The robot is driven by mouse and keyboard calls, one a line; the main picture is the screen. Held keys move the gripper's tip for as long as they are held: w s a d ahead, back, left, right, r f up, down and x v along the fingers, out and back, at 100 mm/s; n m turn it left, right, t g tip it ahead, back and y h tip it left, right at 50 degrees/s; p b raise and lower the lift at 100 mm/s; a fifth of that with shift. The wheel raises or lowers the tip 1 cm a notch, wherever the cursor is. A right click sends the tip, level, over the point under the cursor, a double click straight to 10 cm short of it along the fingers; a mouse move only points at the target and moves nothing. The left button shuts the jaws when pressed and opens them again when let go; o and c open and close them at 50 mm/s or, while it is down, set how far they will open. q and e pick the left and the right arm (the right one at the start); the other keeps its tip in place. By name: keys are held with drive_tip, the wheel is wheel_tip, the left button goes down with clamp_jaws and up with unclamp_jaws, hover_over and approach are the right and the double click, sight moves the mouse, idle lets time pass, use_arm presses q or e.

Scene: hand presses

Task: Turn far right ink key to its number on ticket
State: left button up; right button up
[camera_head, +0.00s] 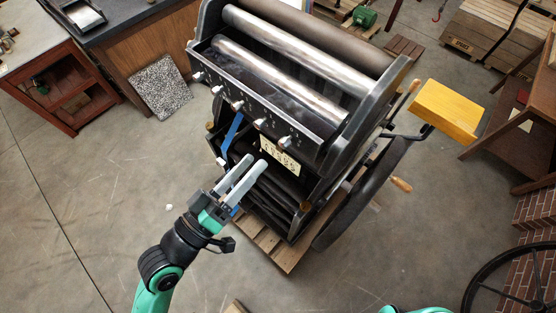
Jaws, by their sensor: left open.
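The press has a row of several silver ink keys along its front rail. The far right ink key (284,142) sits at the right end of the row, and its exact setting is too small to read. The cream ticket (280,155) hangs just below that key, with printed figures too small to read. My left gripper (254,163) is open and empty, with its two grey fingers pointing up toward the press. Its fingertips are below and left of the far right key and appear apart from it. My right gripper is not in view.
A blue lever (232,133) stands at the press's front left, near my left gripper. A large dark flywheel (362,195) and a yellow board (447,110) are on the right. A wooden pallet (284,254) lies under the press.

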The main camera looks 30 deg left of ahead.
use_arm(q)
drive_tip(key=g, duration=0.2)
approach(281, 146)
drive_tip(key=d+v, duration=0.1)
drive_tip(key=v, duration=0.2)
drive_tip(key=shift+n+y, duration=0.3)
drive_tip(key=w, duration=0.3)
drive_tip(key=w+d+p, duration=0.1)
drive_tip(key=w, duration=0.2)
drive_tip(key=w+p, duration=0.1)
drive_tip(key=w, duration=0.3)
drive_tip(key=shift+w+d, duration=0.15)
drive_tip(key=shift+d, duration=0.15)
drive_tip(key=shift+w+d, duration=0.1)
drive_tip(key=shift+w, duration=0.4)
clamp_jaws()
